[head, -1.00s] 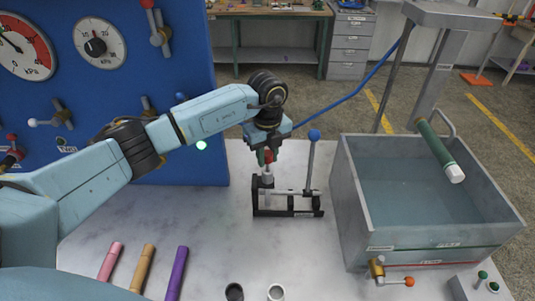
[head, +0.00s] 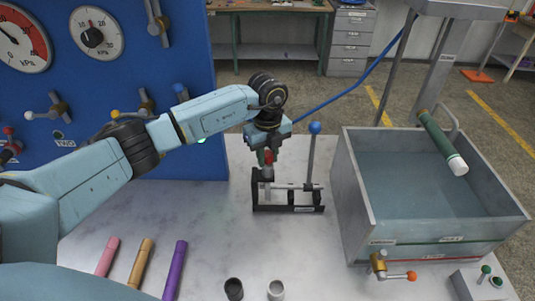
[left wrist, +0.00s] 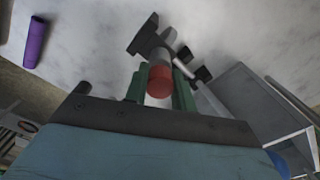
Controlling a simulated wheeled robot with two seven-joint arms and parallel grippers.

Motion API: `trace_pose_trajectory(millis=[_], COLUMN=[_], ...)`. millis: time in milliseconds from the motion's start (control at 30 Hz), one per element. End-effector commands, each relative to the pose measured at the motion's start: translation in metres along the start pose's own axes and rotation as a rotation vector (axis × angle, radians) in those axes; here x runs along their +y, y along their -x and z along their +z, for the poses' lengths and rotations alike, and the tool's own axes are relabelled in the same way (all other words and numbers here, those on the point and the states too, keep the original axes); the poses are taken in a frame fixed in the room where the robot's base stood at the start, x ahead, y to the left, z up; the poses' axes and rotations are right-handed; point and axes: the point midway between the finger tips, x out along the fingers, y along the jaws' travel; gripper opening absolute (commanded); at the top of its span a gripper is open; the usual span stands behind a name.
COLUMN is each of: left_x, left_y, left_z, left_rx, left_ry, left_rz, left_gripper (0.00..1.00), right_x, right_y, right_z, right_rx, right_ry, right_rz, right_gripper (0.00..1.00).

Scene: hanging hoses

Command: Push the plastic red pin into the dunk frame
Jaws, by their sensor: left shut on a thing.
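The red pin (head: 268,158) is held between the green fingers of my left gripper (head: 266,154). The black frame (head: 272,208), which seems to be the dunk frame, stands on the table directly below the gripper. The gripper is at its left end. How deep the pin sits is hidden. My right gripper is not in view.
A blue-knobbed lever (head: 314,128) rises close to the right of the gripper. A water tank (head: 350,200) stands right of the frame, with a green tube (head: 440,140) above it. Several coloured tubes, such as the purple one (head: 176,270), lie at front left. The left-middle table is clear.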

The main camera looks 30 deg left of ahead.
Motion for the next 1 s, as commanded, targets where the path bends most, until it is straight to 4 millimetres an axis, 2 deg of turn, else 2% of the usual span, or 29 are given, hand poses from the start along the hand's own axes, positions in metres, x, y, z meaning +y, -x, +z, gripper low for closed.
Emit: trace_pose_trajectory(millis=[33,67,233,500,633,767,1000], left_x=[0.000,0.000,0.000,0.000,-0.001,-0.001,-0.001], left_y=[-0.002,-0.002,-0.001,-0.001,0.008,0.030,0.085], left_z=[0.000,0.000,0.000,0.000,0.000,0.001,0.001], left_rx=[0.000,0.000,0.000,0.000,0.000,-0.003,-0.003], left_ry=[0.000,0.000,0.000,0.000,0.000,-0.001,-0.001], left_rz=[0.000,0.000,0.000,0.000,-0.002,-0.004,-0.004], left_gripper=[0.00,0.28,0.50,0.51,0.51,0.51,0.51], right_x=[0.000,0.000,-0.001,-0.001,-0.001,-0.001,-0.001], right_y=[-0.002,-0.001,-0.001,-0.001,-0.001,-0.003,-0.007], right_z=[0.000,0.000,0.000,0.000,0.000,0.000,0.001], right_rx=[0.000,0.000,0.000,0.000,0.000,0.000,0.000], right_ry=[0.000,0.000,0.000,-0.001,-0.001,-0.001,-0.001], right_rz=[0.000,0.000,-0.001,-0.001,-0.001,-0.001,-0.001], right_gripper=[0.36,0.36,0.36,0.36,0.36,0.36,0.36])
